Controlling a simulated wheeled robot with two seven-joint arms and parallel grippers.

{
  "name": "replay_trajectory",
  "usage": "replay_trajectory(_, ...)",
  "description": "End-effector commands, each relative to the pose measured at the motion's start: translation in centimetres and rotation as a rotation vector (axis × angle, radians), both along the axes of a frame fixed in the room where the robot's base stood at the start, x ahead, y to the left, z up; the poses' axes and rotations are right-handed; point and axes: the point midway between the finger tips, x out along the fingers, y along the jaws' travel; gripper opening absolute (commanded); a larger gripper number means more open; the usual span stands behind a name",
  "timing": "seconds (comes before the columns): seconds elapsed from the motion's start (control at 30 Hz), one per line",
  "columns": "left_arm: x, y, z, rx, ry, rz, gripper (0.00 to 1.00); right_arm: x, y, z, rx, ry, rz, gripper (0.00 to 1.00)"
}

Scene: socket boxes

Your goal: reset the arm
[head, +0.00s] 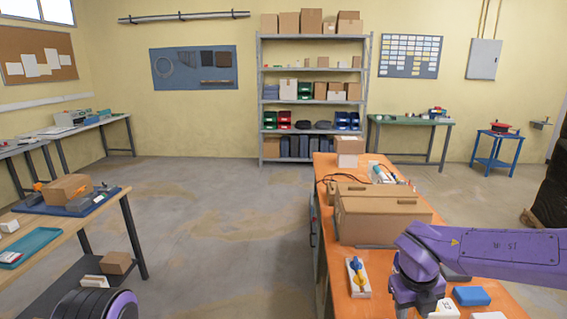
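My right arm (487,254), purple with printed lettering, comes in from the right over the orange table. It bends down at a rounded joint at its left end and runs to the bottom edge of the picture. The fingers of my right gripper do not show. At the bottom left only a rounded purple and black part of my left arm (95,305) shows. My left gripper is out of view. I cannot see whether either gripper holds anything.
The orange table (334,277) bears brown boxes (380,217), a white block with blue and yellow parts (357,277) and a blue box (471,296). At left, a wooden table (65,231) holds a carton (67,188) and teal tray (28,247). Open floor (225,230) lies between.

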Motion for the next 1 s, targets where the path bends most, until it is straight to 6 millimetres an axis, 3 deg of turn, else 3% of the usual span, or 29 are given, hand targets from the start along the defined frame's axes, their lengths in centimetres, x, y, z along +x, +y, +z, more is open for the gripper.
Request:
replay_trajectory(0.27,0.0,0.0,-1.9,0.000,0.000,0.000,0.43,-2.2,-2.7,-9.6,-0.278,0.105,0.270,0.42)
replay_trajectory(0.37,0.0,0.0,-2.9,-0.001,0.001,0.000,0.43,-3.9,-4.1,-14.4,-0.414,0.172,0.455,0.42)
replay_trajectory(0.43,0.0,0.0,-3.8,-0.001,0.001,0.000,0.43,-5.7,-5.0,-18.6,-0.517,0.236,0.647,0.42)
replay_trajectory(0.53,0.0,0.0,-5.7,0.000,0.000,0.000,0.43,-9.9,-5.9,-25.9,-0.658,0.359,1.056,0.42)
replay_trajectory(0.6,0.0,0.0,-7.0,0.000,0.000,0.000,0.43,-13.9,-5.8,-30.9,-0.703,0.440,1.405,0.42)
replay_trajectory(0.7,-0.1,0.0,-8.3,-0.001,0.001,0.000,0.43,-19.8,-4.9,-35.8,-0.675,0.506,1.843,0.42)
replay_trajectory(0.83,-0.1,0.0,-9.1,-0.001,0.001,0.000,0.43,-25.8,-3.7,-38.7,-0.575,0.520,2.212,0.42)
replay_trajectory(0.9,-0.1,0.0,-9.2,-0.001,0.001,0.000,0.43,-27.6,-3.3,-39.2,-0.536,0.515,2.311,0.42)
replay_trajectory(1.0,-0.1,0.0,-9.2,-0.001,0.001,0.000,0.43,-28.5,-3.0,-39.4,-0.514,0.507,2.365,0.42)
